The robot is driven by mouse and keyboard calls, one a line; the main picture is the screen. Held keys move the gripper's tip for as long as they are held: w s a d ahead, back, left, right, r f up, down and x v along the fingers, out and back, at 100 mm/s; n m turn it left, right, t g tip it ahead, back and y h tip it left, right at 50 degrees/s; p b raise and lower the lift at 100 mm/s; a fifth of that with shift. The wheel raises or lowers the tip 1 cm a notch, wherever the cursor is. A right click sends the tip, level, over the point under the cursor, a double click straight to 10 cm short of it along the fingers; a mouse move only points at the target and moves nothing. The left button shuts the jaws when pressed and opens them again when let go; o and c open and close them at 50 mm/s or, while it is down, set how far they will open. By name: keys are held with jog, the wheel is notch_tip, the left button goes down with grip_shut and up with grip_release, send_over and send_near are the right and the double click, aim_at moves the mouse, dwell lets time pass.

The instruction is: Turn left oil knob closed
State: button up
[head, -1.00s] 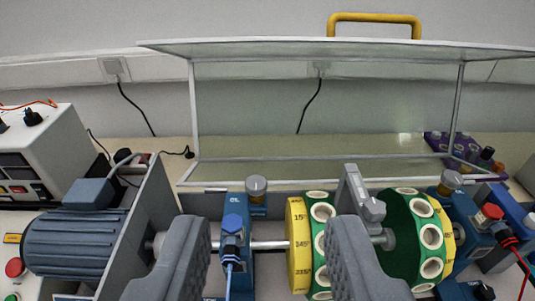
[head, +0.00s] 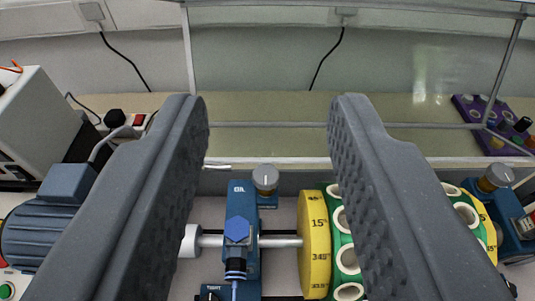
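The left oil knob (head: 265,178) is a round grey metal cap on the blue left bearing block (head: 241,200). It shows in the head view between my fingers, below the level of the fingertips in the picture. My gripper (head: 268,108) is open and empty, with one grey finger left of the knob and one right of it. Neither finger appears to touch the knob. The right finger covers part of the green and yellow disc. A second similar knob (head: 497,177) sits on the right blue block (head: 516,232).
The shaft carries a yellow and green disc (head: 314,248) with white-rimmed holes. The blue motor (head: 45,225) is at left. The clear cover's frame (head: 188,65) stands open behind. A purple tray (head: 470,112) with small parts lies at back right. The bench behind is mostly clear.

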jog(key=shift+o, duration=0.3)
jog(key=o, duration=0.3)
jog(key=shift+w, duration=0.1)
jog(key=m+g+p, duration=1.4)
jog(key=m+p, duration=0.2)
jog(key=p, duration=1.8)
send_over(266, 174)
jog(key=s, duration=0.2)
notch_tip(266, 174, down, 8)
jog(key=f, duration=0.4)
jog(key=w+f+p, duration=0.1)
jog(key=f, duration=0.7)
jog(key=shift+w+f+p, duration=0.3)
jog(key=shift+w+f, duration=0.05)
jog(key=c, duration=0.9)
